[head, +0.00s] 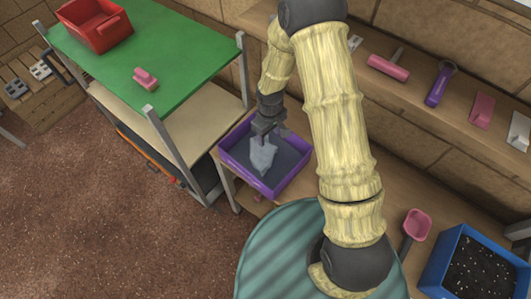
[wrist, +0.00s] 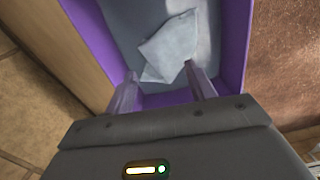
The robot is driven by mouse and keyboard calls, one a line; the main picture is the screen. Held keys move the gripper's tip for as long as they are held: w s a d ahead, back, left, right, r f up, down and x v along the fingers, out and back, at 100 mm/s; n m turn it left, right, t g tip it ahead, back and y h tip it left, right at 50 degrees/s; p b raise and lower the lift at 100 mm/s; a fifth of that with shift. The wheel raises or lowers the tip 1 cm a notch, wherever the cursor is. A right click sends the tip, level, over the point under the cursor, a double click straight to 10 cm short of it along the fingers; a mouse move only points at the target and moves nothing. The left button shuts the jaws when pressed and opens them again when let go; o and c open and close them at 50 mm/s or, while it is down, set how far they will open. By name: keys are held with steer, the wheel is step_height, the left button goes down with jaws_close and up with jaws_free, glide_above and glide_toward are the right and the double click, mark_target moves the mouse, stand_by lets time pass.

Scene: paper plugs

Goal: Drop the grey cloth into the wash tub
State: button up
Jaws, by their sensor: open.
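The grey cloth (head: 262,157) is a pale, crumpled piece inside the outline of a purple tub (head: 233,173) with a dark floor. In the wrist view the cloth (wrist: 170,47) shows folded, just beyond the fingertips, with the purple wall (wrist: 233,45) around it. I cannot tell whether it lies flat on the tub floor. My gripper (head: 265,131) points down over the tub. In the wrist view its two fingers (wrist: 160,80) are apart, with the cloth's near edge close to the right finger. Nothing shows pinched between them.
A green-topped shelf unit (head: 180,42) with a red bin (head: 97,25) stands left of the tub. A ledge behind holds a pink-headed tool (head: 388,68) and other items. A blue box (head: 440,262) of dark speckled stuff and a pink scoop (head: 417,225) are right.

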steer(key=o, duration=0.7)
step_height(320, 180, up, 6)
steer(key=p, duration=0.4)
steer(key=shift+f, duration=0.25)
step_height(320, 180, up, 17)
steer(key=b, duration=0.3)
steer(key=shift+r+b, duration=0.2)
steer(key=shift+b, duration=0.1)
stand_by(0.7)
